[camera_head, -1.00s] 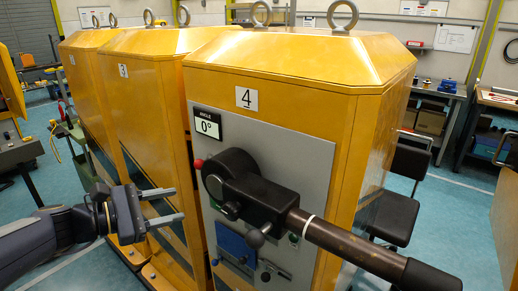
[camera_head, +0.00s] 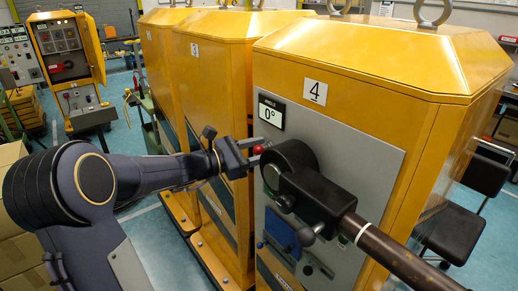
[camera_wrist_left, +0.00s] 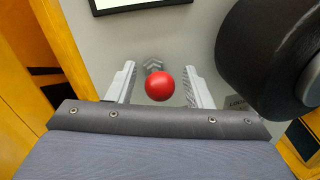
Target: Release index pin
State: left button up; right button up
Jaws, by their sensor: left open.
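The index pin shows as a red ball knob (camera_wrist_left: 160,86) on a metal hex base (camera_wrist_left: 153,65) on the grey panel of cabinet 4. In the head view the red knob (camera_head: 258,149) is just left of the black crank hub. My left gripper (camera_head: 258,153) is open at the knob. In the wrist view the two fingers of my left gripper (camera_wrist_left: 158,88) stand on either side of the knob, with a gap on each side. The right gripper is not in view.
The black hub (camera_head: 290,165) and its long crank handle (camera_head: 385,250) project close to the right of the knob. The display (camera_head: 271,111) above reads 0°. A blue part (camera_head: 281,232) sits lower on the grey panel (camera_head: 370,160). Cabinet 3 (camera_head: 208,80) stands to the left.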

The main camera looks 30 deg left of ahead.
pick_arm(q)
jog(key=shift+c, duration=0.3)
grip_shut()
jog(key=v, duration=0.2)
jog(key=shift+s+b, duration=0.3)
jog(key=shift+s, duration=0.15)
jog(key=shift+o, duration=0.3)
grip_release()
jog(key=shift+s, duration=0.15)
jog(key=b, duration=0.1)
send_near(255, 153)
jog(key=shift+w+d, duration=0.1)
jog(key=shift+w, duration=0.15)
